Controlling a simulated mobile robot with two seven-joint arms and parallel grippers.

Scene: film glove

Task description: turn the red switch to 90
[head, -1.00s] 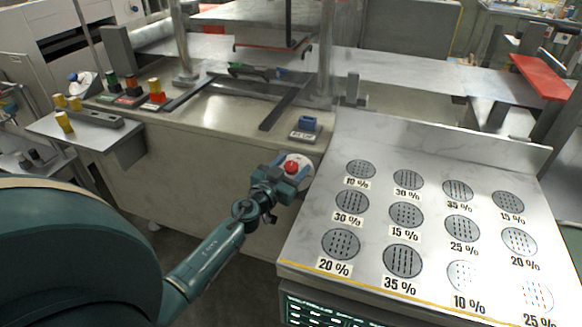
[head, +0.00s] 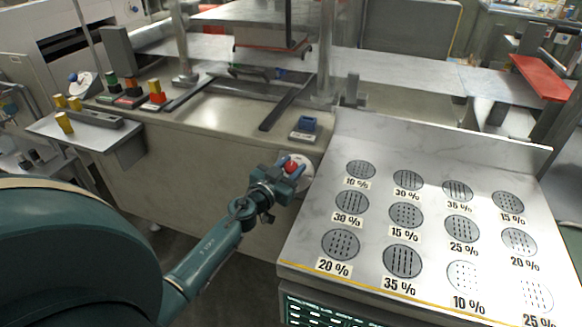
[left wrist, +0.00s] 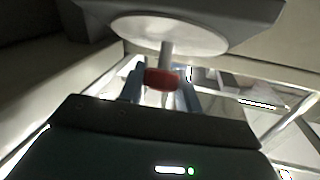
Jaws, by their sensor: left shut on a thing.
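The red switch (head: 291,167) sits on a round pale plate (head: 304,165) on the front face of the beige counter, just left of the perforated metal table. In the left wrist view the red switch (left wrist: 161,79) shows between two blue fingers, with a grey shaft (left wrist: 166,53) running to the white disc (left wrist: 168,36). My left gripper (head: 289,171) is shut on the red switch, with a finger on either side of it. The angle marks, if any, cannot be read. My right gripper is not in view.
The metal table (head: 420,150) with round perforated discs and percent labels stands close to the right of the gripper. A blue switch (head: 308,124) stands on the counter top above.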

